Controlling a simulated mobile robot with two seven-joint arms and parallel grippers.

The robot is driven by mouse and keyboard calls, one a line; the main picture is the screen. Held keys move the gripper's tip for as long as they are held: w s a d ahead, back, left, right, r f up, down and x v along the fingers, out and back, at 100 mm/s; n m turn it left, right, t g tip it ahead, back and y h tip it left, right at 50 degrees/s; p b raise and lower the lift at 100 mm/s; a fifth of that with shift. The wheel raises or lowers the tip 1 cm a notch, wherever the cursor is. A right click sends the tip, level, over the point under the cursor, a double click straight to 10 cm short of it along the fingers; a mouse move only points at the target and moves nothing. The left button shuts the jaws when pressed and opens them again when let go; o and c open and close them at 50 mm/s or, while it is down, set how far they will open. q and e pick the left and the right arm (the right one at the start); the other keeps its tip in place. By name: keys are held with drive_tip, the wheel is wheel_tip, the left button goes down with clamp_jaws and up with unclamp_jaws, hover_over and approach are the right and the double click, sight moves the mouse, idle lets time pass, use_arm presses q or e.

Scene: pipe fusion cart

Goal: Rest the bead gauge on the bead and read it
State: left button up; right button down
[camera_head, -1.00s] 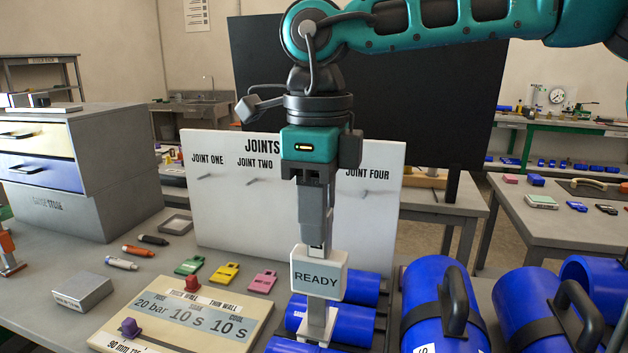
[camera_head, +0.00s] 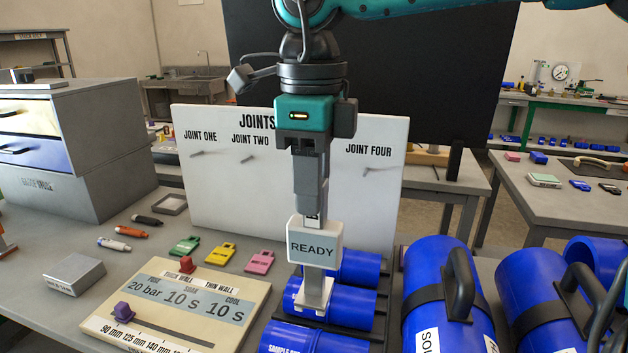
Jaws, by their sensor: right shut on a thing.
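My right gripper (camera_head: 313,212) points straight down in the middle of the view and is shut on the bead gauge (camera_head: 315,243). The gauge is a pale grey block whose face reads "READY", with a stem and forked foot below. The foot is over the middle blue sample pipe (camera_head: 344,302) and appears to straddle or touch its top. The foot hides the bead there, so I cannot tell exact contact. Another blue sample pipe (camera_head: 357,267) lies behind and one (camera_head: 290,338) in front, partly cut off. My left gripper is out of view.
A settings board (camera_head: 180,305) with red and purple sliders lies left of the pipes. Green, yellow and pink tags (camera_head: 221,253) lie behind it. A white "JOINTS" board (camera_head: 230,200) stands at the back. Large blue pipes (camera_head: 440,290) with black handles crowd the right.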

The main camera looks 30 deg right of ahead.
sight(314, 251)
wheel_tip(314, 251, down, 7)
drive_tip(key=b, duration=0.5)
drive_tip(key=shift+b, duration=0.35)
drive_tip(key=shift+f, duration=0.35)
drive_tip(key=shift+f+b, duration=0.15)
drive_tip(key=shift+b, duration=0.25)
drive_tip(key=shift+f+b, duration=0.7)
idle(1.0)
drive_tip(key=shift+s+f, duration=0.1)
drive_tip(key=shift+f, duration=0.05)
idle(2.2)
